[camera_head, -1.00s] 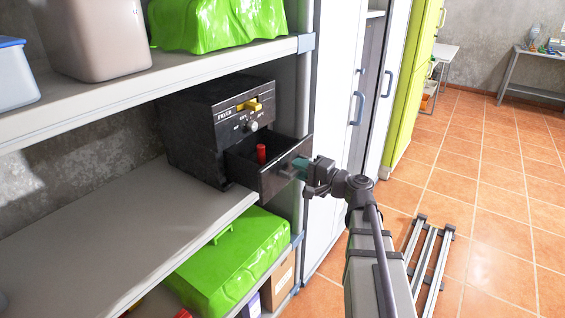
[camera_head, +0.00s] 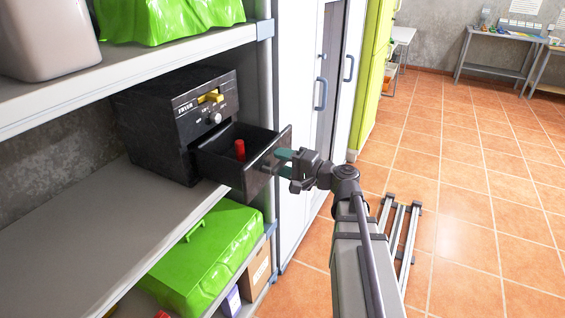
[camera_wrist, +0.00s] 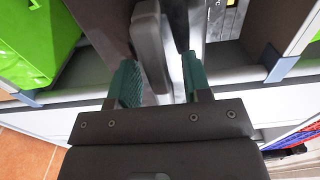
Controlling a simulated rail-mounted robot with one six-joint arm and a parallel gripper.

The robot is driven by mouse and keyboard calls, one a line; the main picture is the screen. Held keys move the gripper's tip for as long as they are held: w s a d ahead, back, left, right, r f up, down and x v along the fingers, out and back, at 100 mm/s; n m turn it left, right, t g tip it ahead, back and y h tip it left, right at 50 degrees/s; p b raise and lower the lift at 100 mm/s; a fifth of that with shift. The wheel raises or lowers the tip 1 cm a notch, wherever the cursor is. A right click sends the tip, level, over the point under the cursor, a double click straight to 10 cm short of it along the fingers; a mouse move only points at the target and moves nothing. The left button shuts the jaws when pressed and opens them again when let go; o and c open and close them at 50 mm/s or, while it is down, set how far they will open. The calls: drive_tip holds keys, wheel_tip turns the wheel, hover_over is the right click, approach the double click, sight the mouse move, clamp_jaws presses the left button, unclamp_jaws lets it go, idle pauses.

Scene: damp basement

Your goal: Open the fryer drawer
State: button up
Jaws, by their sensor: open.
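The black fryer (camera_head: 165,125) stands on the middle shelf, with a yellow lever and a round knob on its front. Its drawer (camera_head: 222,166) is pulled out, and a red cylinder (camera_head: 240,150) stands inside. My gripper (camera_head: 280,160) is at the outer face of the drawer front. In the wrist view, its two green fingers (camera_wrist: 160,80) are apart, with the grey drawer handle (camera_wrist: 150,45) between them. I cannot tell whether either finger touches the handle.
The upper shelf (camera_head: 140,80) runs above the fryer. A green case (camera_head: 205,255) and a cardboard box (camera_head: 256,268) are on the level below. A white cabinet (camera_head: 297,120) stands right of the shelf. Tiled floor (camera_head: 460,190) is open to the right.

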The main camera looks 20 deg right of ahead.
drive_tip(key=v, duration=1.1)
drive_tip(key=s+a+f+n+g+h+p, duration=0.4)
drive_tip(key=a+f+g+h, duration=0.15)
drive_tip(key=f+g, duration=0.5)
drive_tip(key=a+r+n+g+h+p, duration=0.2)
drive_tip(key=a+n+h, duration=0.4)
drive_tip(key=a, duration=0.5)
drive_tip(key=shift+s+a+g+p, duration=0.45)
drive_tip(key=shift+g+p, duration=0.3)
drive_tip(key=shift+p, duration=0.5)
drive_tip(key=shift+s+f, duration=0.1)
